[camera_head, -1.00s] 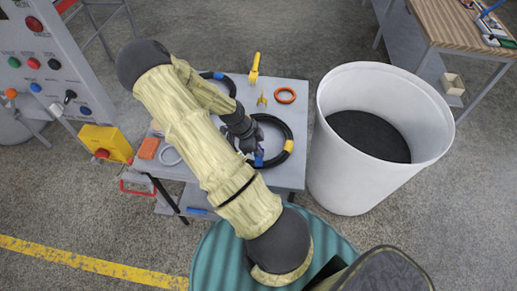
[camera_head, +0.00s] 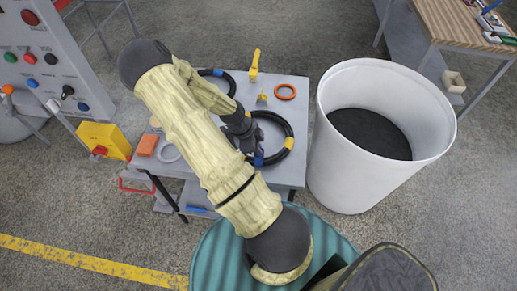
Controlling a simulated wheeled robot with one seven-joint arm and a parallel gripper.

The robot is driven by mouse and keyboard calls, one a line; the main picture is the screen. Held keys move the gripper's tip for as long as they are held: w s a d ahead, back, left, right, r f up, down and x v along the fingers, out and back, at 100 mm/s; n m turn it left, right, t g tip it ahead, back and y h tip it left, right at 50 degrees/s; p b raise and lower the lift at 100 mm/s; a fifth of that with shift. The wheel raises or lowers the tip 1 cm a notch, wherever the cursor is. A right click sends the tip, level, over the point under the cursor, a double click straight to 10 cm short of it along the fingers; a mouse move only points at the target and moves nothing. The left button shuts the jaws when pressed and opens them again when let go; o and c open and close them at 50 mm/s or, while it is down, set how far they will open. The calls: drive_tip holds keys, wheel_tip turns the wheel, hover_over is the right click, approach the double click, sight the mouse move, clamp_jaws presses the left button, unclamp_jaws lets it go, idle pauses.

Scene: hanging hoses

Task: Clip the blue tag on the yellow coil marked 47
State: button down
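A black coil with a yellow band (camera_head: 288,143) lies on the grey table, partly hidden by my arm. No fully yellow coil shows, and I cannot read the number 47 anywhere. A small blue piece (camera_head: 259,158), perhaps the blue tag, shows at the tip of my gripper (camera_head: 254,152), over the coil's lower left part. I cannot tell whether it is held or touches the coil. My gripper is dark, small and pointed down at the coil; its fingers are too unclear to tell open from shut.
A large white bin (camera_head: 340,180) stands close on the right.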

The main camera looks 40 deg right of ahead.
drive_tip(key=shift+f+b, duration=0.45)
drive_tip(key=shift+f, duration=0.2)
idle(0.7)
drive_tip(key=c, duration=1.6)
unclamp_jaws()
drive_tip(key=shift+r, duration=0.15)
drive_tip(key=v, duration=1.7)
drive_tip(key=shift+r, duration=0.15)
